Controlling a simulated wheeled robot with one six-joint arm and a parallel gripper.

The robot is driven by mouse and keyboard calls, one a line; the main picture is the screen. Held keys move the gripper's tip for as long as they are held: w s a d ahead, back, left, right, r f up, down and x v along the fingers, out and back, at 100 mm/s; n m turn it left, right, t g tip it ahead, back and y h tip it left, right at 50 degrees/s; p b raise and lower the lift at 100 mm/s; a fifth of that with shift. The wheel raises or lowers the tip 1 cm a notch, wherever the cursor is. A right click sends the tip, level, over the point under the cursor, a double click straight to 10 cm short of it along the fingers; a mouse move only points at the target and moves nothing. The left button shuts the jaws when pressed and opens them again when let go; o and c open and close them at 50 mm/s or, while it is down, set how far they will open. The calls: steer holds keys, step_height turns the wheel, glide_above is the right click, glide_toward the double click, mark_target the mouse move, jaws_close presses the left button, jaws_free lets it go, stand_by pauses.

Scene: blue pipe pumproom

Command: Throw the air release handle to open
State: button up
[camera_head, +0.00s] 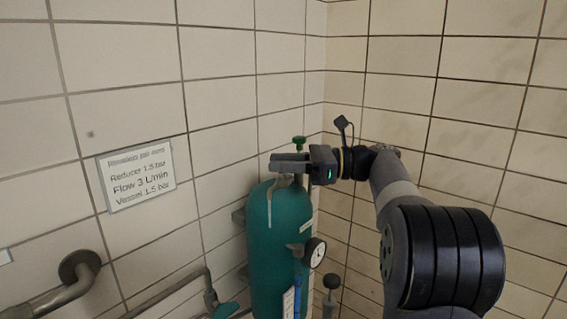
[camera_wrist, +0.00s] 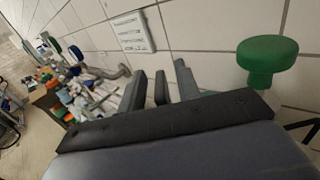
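A teal tank (camera_head: 277,235) stands by the tiled corner. A green knob (camera_head: 298,142) shows just above my gripper (camera_head: 277,163) in the head view. A large green mushroom-shaped knob (camera_wrist: 268,58) is at the upper right in the wrist view, off to the side of my gripper (camera_wrist: 160,85). A teal lever-like handle (camera_head: 225,309) is on the pipe at the bottom edge of the head view. No label shows which part is the air release handle.
A round gauge (camera_head: 315,252) is on the tank's right side. A wall sign (camera_head: 137,177) gives reducer, flow and vessel values. Grey pipes (camera_head: 70,285) run low on the left. Several coloured fittings (camera_wrist: 75,90) are blurred in the wrist view.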

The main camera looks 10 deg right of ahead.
steer(key=b+v, duration=0.1)
steer(key=v, duration=1)
steer(key=shift+b, duration=0.35)
steer(key=shift+a, duration=0.1)
steer(key=shift+c, duration=0.2)
